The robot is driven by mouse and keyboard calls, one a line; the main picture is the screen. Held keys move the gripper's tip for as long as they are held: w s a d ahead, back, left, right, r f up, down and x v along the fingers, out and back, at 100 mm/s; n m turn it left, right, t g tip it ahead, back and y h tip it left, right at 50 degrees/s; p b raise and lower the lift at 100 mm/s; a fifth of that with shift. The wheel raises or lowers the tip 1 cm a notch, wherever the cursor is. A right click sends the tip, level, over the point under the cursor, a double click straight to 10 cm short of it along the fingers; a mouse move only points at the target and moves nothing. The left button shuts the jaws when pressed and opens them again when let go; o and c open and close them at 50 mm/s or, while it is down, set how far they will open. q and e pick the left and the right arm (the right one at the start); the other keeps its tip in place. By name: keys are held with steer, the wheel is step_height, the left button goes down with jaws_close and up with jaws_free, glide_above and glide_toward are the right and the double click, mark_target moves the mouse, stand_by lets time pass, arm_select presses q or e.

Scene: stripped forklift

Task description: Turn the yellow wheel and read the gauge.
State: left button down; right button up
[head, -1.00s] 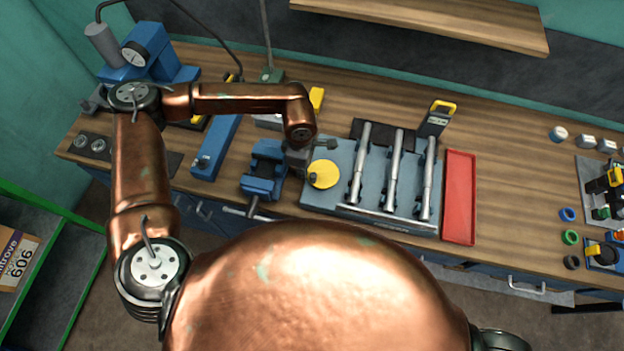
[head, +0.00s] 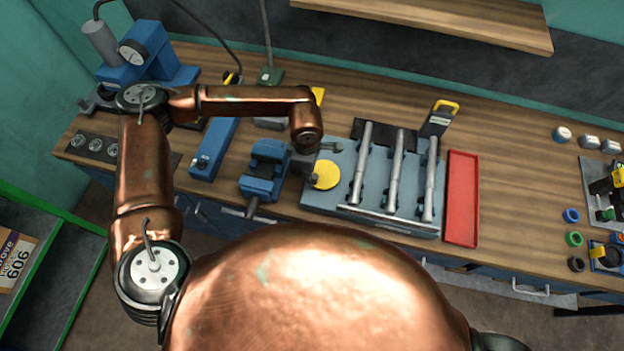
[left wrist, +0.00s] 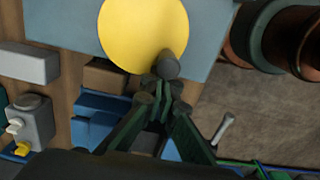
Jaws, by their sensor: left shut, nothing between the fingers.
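The yellow wheel (head: 326,174) is a flat disc at the left end of a grey-blue bench fixture; it also shows in the left wrist view (left wrist: 142,32). A round grey knob (left wrist: 168,66) sits at the wheel's rim. My left gripper (left wrist: 161,92) is shut and empty, its fingertips close beside the knob; I cannot tell whether they touch. In the head view my left gripper (head: 305,165) is at the wheel's left edge, its fingertips hardly visible. A round white-faced gauge (head: 132,52) is on the blue press at the back left; its reading is too small to make out. My right gripper is not in view.
A blue vise (head: 264,172) stands just left of the wheel. Several metal rods (head: 395,170) lie on the fixture right of it, then a red tray (head: 462,198).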

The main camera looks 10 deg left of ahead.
mark_target(324, 183)
arm_select(q)
steer(key=shift+d+b, duration=0.4)
steer(key=shift+d, duration=0.95)
steer(key=shift+d, duration=0.1)
steer(key=shift+d, duration=0.5)
steer(key=shift+d+b, duration=0.25)
steer(key=shift+b, duration=0.05)
steer(key=shift+d, duration=0.35)
steer(key=shift+a+r+p, duration=0.2)
steer(key=shift+r+p, duration=0.4)
steer(key=shift+r, duration=1.15)
steer(key=shift+a+r+p, duration=0.2)
steer(key=shift+r+p, duration=0.35)
steer(key=shift+r, duration=1.2)
